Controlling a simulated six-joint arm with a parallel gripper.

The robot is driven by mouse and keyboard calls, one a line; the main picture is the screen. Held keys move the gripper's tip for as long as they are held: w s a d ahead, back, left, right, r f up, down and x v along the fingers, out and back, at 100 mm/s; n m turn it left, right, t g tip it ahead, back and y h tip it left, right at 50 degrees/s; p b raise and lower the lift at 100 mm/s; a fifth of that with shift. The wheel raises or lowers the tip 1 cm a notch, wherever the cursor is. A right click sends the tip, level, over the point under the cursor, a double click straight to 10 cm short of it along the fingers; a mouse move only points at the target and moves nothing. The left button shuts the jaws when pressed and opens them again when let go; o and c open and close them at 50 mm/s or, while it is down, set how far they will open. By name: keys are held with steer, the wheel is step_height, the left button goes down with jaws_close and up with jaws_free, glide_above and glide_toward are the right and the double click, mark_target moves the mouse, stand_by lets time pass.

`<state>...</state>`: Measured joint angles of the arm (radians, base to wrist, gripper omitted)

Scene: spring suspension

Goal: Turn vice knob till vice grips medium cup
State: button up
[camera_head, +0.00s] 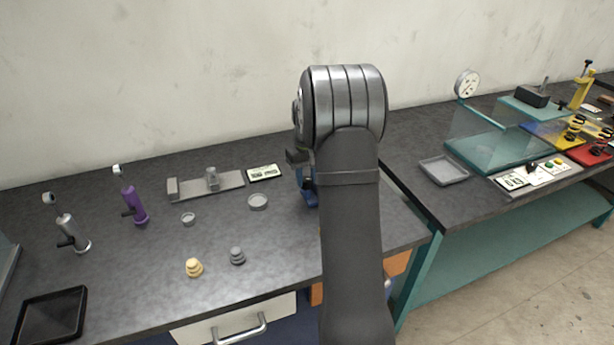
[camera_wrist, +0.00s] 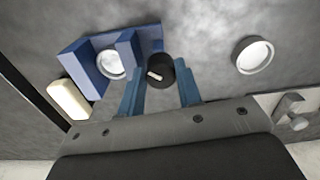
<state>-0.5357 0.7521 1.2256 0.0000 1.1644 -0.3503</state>
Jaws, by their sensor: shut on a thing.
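The blue vice (camera_wrist: 84,64) shows in the wrist view, with a round metal cup (camera_wrist: 110,63) between its two jaws. I cannot tell whether both jaws touch the cup. The black vice knob (camera_wrist: 160,72), with a white mark, sits at the right of the vice. My gripper (camera_wrist: 161,78) has its two blue fingers on either side of the knob and is shut on it. In the head view, my arm hides most of the vice (camera_head: 311,192) and all of the knob; only a blue part shows.
A loose grey cup (camera_head: 258,201) also shows in the wrist view (camera_wrist: 254,55). A smaller cup (camera_head: 188,218), a grey slide fixture (camera_head: 230,181) and a display (camera_head: 264,173) lie left of my arm. Stacked weights (camera_head: 194,267) stand nearer the front edge. A black tray (camera_head: 50,315) lies far left.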

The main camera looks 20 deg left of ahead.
steer(key=shift+m, duration=0.8)
steer(key=shift+r, duration=0.1)
steer(key=o, duration=1)
steer(key=shift+c, duration=0.2)
steer(key=shift+r, duration=0.1)
step_height(320, 180, up, 17)
step_height(320, 180, down, 17)
steer(key=shift+f, duration=0.2)
stand_by(0.3)
